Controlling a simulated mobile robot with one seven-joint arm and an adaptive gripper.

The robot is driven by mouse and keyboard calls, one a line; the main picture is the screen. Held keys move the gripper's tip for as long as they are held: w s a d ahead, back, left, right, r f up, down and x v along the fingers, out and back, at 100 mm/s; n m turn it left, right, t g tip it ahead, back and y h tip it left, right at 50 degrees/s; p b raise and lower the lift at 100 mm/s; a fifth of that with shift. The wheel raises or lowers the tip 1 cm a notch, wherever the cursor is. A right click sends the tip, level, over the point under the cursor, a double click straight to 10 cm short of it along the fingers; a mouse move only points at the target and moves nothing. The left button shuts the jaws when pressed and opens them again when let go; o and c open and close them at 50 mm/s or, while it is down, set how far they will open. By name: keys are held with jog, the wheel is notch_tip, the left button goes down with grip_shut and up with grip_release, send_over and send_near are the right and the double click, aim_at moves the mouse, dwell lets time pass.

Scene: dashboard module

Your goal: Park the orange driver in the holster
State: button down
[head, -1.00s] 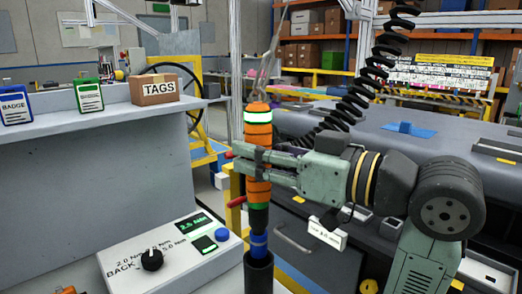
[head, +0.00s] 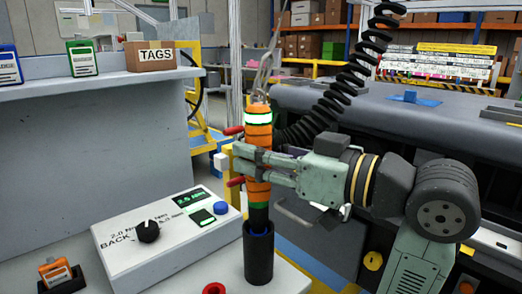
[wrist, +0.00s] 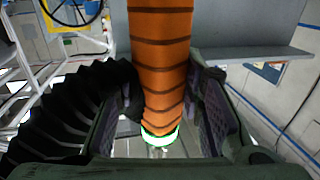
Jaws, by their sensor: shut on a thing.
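The orange driver (head: 259,137) has dark bands, a lit white ring near its top and a black lower part. It stands about upright, hanging from a cable. My gripper (head: 250,162) is shut around its orange body from the right. The driver's lower end is inside the mouth of the black cylindrical holster (head: 258,262). A little blue shows at the holster's rim; the tip inside is hidden. In the wrist view, the driver (wrist: 158,60) runs between the two finger pads, with the white ring near the bottom.
A white control box (head: 160,232) with a knob and a green display stands left of the holster. A small orange item in a black stand (head: 60,273) is at the front left. A black coiled hose (head: 345,105) hangs behind my gripper.

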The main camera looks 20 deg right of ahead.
aim_at(269, 186)
jog(key=shift+f+b, duration=1.6)
jog(key=shift+f, duration=0.8)
jog(key=c, duration=1)
grip_release()
jog(key=v, duration=1.2)
